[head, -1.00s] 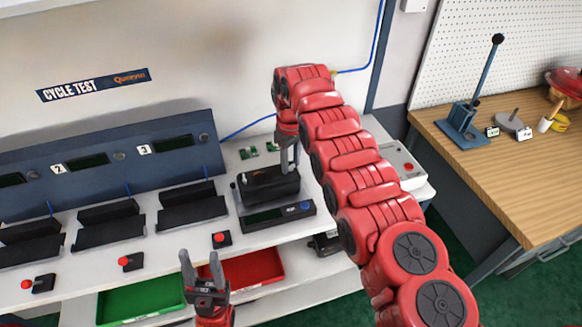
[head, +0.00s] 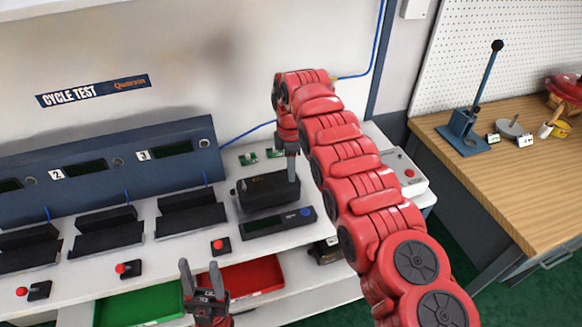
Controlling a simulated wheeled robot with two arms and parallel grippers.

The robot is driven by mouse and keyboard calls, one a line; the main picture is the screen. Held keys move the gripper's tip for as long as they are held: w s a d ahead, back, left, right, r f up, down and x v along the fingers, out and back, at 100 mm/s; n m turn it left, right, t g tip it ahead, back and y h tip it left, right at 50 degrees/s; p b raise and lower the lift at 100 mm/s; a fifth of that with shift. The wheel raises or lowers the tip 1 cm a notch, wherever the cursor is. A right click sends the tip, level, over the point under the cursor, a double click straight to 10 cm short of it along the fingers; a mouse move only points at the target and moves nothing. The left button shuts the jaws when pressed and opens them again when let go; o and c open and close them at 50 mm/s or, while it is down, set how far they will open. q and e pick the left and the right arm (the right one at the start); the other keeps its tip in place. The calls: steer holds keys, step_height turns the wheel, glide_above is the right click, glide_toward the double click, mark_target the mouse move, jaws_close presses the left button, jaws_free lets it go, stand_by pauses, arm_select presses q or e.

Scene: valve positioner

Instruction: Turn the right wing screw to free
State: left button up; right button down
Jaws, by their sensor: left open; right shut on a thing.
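A black valve positioner (head: 262,190) sits on the white bench, behind a dark device with a small display and a blue knob (head: 278,222). My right gripper (head: 291,178) reaches down from above at the right end of the positioner. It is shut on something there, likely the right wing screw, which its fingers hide. A small knob shows at the positioner's left end. My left gripper (head: 202,276) is open and empty, fingers up, in front of the bench near the bins.
A green bin (head: 140,305) and a red bin (head: 254,277) sit on the lower shelf. A grey box with a red button (head: 410,172) stands right of my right arm.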

steer(key=shift+n, duration=1.1)
steer(key=shift+c, duration=2.4)
jaws_free()
steer(key=shift+r, duration=0.1)
steer(key=shift+r, duration=0.3)
step_height(320, 180, up, 4)
steer(key=shift+f+p, duration=0.1)
steer(key=shift+p, duration=0.75)
step_height(320, 180, up, 13)
steer(key=p, duration=1.3)
